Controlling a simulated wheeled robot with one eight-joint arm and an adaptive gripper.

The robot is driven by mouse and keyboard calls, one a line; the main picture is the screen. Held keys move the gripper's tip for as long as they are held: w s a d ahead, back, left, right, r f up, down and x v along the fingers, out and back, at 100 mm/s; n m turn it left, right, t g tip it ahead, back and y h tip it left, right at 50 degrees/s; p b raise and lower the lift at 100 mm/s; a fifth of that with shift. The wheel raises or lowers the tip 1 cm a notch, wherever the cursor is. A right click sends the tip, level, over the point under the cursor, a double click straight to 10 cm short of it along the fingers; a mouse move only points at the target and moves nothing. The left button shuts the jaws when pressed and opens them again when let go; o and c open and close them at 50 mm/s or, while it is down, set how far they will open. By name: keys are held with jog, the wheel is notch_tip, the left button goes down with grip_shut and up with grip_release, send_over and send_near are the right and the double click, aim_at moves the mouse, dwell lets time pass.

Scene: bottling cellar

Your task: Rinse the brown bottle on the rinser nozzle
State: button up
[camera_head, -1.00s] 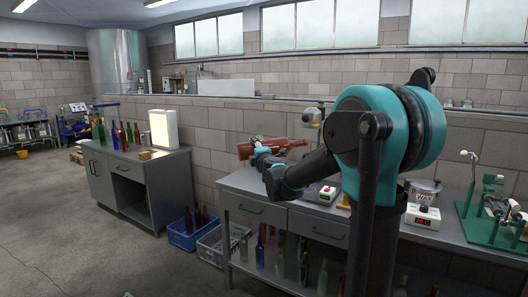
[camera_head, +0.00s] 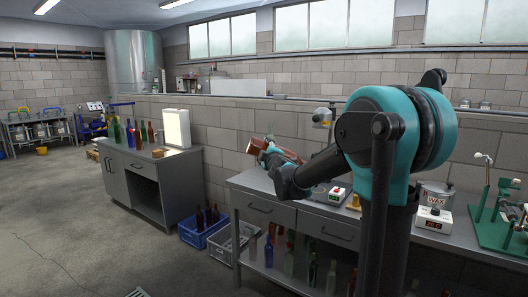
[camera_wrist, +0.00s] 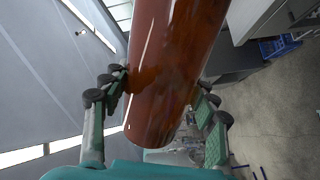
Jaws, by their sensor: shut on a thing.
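The brown bottle (camera_head: 256,146) is in my gripper (camera_head: 268,150), above the left part of the grey workbench. It is tilted and looks foreshortened in the head view; its neck end is hard to make out there. In the wrist view the glossy red-brown bottle (camera_wrist: 172,70) fills the middle, with the fingers of my gripper (camera_wrist: 162,88) on both sides of it. Its far end runs out of the top of that picture. I cannot make out a rinser nozzle for certain in either view.
A blue crate (camera_head: 203,231) and a grey crate (camera_head: 222,250) stand on the floor. A cabinet (camera_head: 128,180) with several bottles stands left.

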jog(key=shift+m, duration=2.7)
